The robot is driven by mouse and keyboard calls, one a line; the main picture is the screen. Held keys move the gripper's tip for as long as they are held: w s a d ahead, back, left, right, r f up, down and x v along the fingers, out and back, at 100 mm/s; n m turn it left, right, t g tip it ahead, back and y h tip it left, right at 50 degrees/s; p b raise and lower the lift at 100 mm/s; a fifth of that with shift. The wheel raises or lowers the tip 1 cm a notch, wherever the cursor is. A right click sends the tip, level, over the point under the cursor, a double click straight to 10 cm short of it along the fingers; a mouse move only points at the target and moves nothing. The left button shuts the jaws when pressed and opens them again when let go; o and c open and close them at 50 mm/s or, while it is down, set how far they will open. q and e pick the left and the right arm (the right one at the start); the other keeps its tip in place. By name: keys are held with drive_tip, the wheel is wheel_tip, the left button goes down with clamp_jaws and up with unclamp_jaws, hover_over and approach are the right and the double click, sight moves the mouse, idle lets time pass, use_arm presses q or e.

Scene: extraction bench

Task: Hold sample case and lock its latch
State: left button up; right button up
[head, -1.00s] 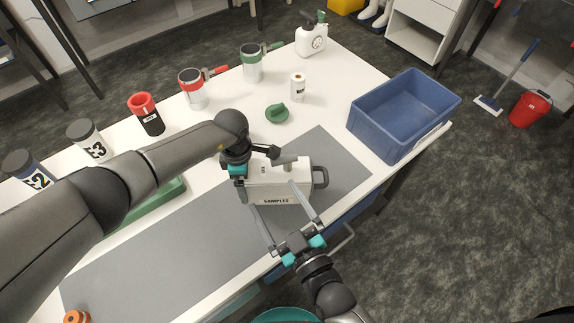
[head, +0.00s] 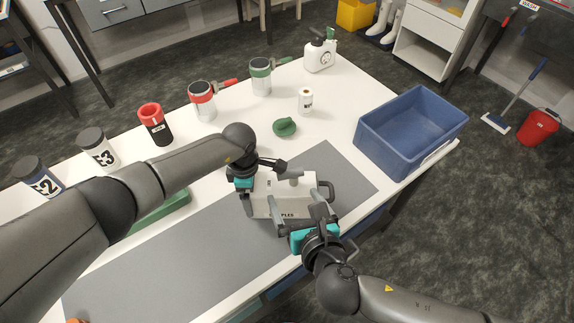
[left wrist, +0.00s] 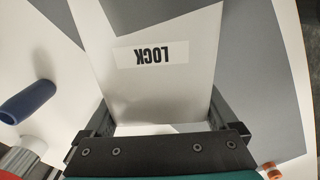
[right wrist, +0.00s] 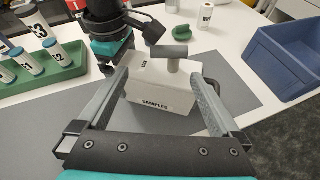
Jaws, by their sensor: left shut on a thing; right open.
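The white sample case (head: 285,208) stands on the grey mat, its "SAMPLES" label partly covered in the head view. It also shows in the right wrist view (right wrist: 150,90). A grey T-shaped latch lever (right wrist: 172,52) stands on its top. A "LOCK" label (left wrist: 151,52) shows between my left fingers in the left wrist view. My left gripper (head: 254,178) is shut on the case at its left part. My right gripper (head: 300,207) is open in front of the case, its fingers to either side of the front face. Whether they touch it I cannot tell.
A blue bin (head: 410,130) stands at the table's right edge. A green rack (head: 160,212) is left of the case. The grey mat (head: 170,268) is clear at front left.

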sight(290, 178)
drive_tip(key=shift+n+h, duration=0.3)
drive_tip(key=shift+n, duration=0.1)
drive_tip(key=x, duration=0.4)
drive_tip(key=r+x, duration=0.1)
drive_tip(key=x, duration=0.2)
drive_tip(key=d+x, duration=0.1)
drive_tip(key=x, duration=0.3)
drive_tip(key=shift+w+a, duration=0.15)
drive_tip(key=shift+w, duration=0.6)
